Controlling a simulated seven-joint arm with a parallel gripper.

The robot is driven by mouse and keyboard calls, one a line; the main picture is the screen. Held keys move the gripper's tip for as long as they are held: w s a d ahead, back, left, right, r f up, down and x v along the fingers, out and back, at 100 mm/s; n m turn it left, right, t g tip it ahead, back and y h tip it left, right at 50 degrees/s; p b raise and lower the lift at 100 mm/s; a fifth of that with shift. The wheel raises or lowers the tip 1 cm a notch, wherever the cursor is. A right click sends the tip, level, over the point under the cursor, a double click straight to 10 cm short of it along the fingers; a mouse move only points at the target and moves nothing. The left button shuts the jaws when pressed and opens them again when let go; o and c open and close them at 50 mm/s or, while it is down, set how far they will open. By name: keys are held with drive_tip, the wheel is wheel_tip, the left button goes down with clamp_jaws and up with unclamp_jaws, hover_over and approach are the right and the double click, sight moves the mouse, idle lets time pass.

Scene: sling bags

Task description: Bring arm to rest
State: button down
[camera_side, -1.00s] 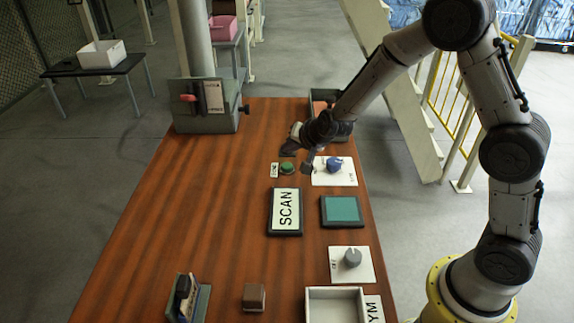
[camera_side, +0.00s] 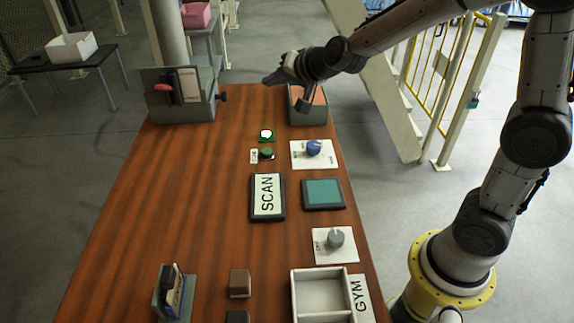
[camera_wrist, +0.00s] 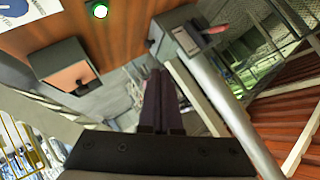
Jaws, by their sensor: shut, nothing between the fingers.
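Near the far right of the table, a lit green-white lamp (camera_side: 266,134) glows behind a green button (camera_side: 267,154). The lamp also shows in the wrist view (camera_wrist: 99,11). A white plate with a blue knob (camera_side: 314,148) sits to the right of the button.
A grey stand with a red handle (camera_side: 163,93) is at the far left corner. The table's left middle is clear.

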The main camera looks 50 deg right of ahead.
drive_tip(key=s+a+r+n+y, duration=0.1)
drive_tip(key=s+r+n, duration=0.25)
drive_tip(key=s, duration=0.55)
drive_tip(key=s+a+r+n+y, duration=0.15)
drive_tip(key=s+r, duration=0.25)
drive_tip(key=s, duration=0.4)
drive_tip(key=s+d+f+n+g, duration=0.1)
drive_tip(key=s+f+n+g, duration=0.1)
drive_tip(key=s, duration=0.6)
drive_tip(key=s+f+n+g+h, duration=0.1)
drive_tip(key=s+f+n+g, duration=0.2)
drive_tip(key=s+f, duration=0.3)
drive_tip(key=shift+s+d+g, duration=0.35)
drive_tip(key=shift+s+g, duration=0.15)
drive_tip(key=shift+s, duration=0.4)
drive_tip(key=shift+f+h, duration=0.1)
drive_tip(key=shift+h, duration=0.15)
